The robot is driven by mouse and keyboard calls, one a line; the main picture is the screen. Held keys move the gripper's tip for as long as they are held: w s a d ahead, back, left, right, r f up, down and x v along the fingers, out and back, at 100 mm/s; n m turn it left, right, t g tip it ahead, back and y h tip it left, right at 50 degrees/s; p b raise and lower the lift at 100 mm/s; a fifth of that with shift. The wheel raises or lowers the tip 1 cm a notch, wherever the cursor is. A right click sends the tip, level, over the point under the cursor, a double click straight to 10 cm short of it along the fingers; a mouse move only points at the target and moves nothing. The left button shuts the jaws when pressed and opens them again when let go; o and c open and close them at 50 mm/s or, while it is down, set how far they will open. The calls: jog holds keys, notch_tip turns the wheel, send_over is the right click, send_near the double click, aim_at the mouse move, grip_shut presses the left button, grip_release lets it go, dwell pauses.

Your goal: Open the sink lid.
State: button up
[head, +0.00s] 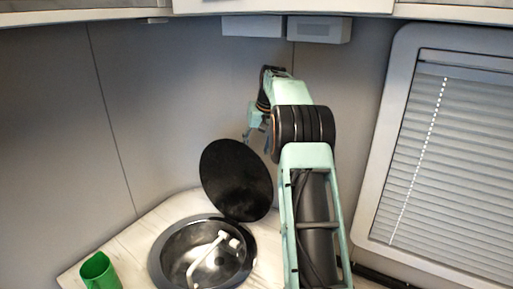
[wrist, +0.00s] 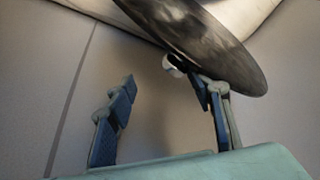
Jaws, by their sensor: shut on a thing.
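The round black sink lid (head: 236,180) stands raised and steeply tilted at the back right rim of the sink (head: 205,262). The bowl is uncovered, and a white tap (head: 208,258) shows inside it. My gripper (head: 252,132) is at the lid's upper edge, partly hidden by my arm. In the wrist view, the lid (wrist: 200,35) crosses the top of the picture. A small pale round part (wrist: 173,66) shows by the lid.
A green cup (head: 99,271) stands on the pale counter (head: 140,240), left of the sink. Grey walls (head: 160,100) close in behind the lid. A window with a blind (head: 455,160) is at the right. Cabinets (head: 285,27) hang above my arm.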

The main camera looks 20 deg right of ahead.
jog(key=shift+s+d+f, duration=0.2)
jog(key=shift+d+f, duration=0.25)
jog(key=shift+f, duration=0.25)
notch_tip(320, 180, up, 4)
jog(key=r, duration=0.1)
jog(key=s+r, duration=0.1)
jog(key=s, duration=1.2)
jog(key=shift+d, duration=0.35)
jog(key=shift+s, duration=0.15)
